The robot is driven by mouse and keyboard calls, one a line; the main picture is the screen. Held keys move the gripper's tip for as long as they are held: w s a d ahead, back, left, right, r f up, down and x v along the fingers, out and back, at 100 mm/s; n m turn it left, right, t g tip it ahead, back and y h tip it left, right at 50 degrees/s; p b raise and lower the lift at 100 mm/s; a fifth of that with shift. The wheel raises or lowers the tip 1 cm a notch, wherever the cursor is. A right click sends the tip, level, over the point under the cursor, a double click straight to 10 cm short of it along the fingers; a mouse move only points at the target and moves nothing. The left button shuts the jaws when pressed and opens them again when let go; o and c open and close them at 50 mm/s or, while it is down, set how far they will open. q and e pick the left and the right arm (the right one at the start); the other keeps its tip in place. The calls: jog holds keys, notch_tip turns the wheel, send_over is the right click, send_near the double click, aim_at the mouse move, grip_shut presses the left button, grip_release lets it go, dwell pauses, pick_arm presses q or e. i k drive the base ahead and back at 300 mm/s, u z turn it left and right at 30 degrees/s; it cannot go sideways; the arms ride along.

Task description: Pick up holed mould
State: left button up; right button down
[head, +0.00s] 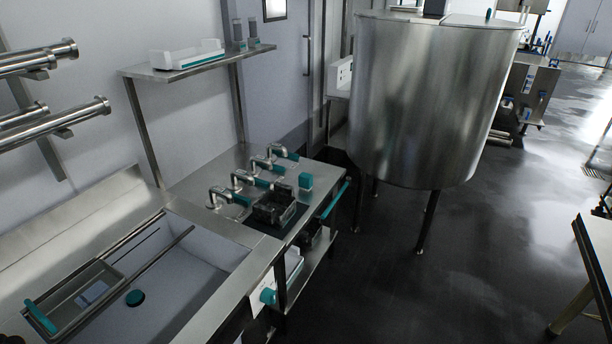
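A dark, open, box-shaped piece (275,208) sits on the steel counter beside the metal presses with teal handles. It looks like a mould, but I cannot tell at this size whether it has holes. Another dark piece (311,235) shows lower down at the counter's front edge, partly hidden. Neither of my grippers can be made out in the head view.
A sink (190,275) holding a metal tray (85,295) is at left. A large steel vat (430,100) stands behind right. Dark floor (480,265) is open at right.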

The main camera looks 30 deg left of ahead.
aim_at(275, 206)
jog(key=i, duration=3.6)
jog(key=u, duration=2.35)
